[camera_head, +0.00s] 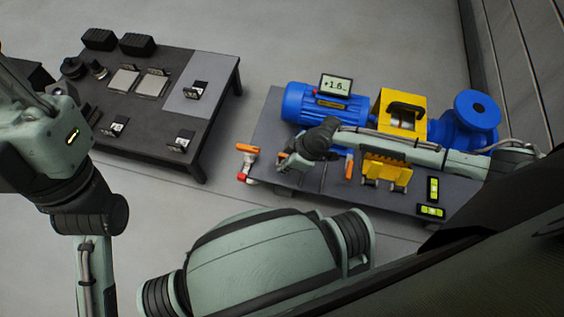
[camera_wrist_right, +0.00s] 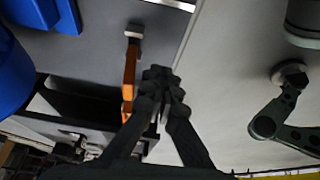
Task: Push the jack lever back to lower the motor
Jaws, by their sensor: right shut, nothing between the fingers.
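The blue motor (camera_head: 312,106) lies on the dark skid (camera_head: 262,125) in the head view, with a small "+1.6" display (camera_head: 336,85) above it. Orange levers show along the skid's near side: one at the left corner (camera_head: 247,148), one beside my right gripper (camera_head: 283,155) and one right of it (camera_head: 349,167). In the right wrist view, an orange lever (camera_wrist_right: 129,75) with a pale end stands just left of my shut, empty fingertips (camera_wrist_right: 160,82). I cannot tell if they touch it. My left gripper is out of view.
A yellow guard (camera_head: 411,80) and a blue pump (camera_head: 476,108) sit right of the motor. Two yellow-green levels (camera_head: 431,211) lie at the skid's right end. A dark table (camera_head: 209,65) with several parts stands at left. Bare floor separates table and skid.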

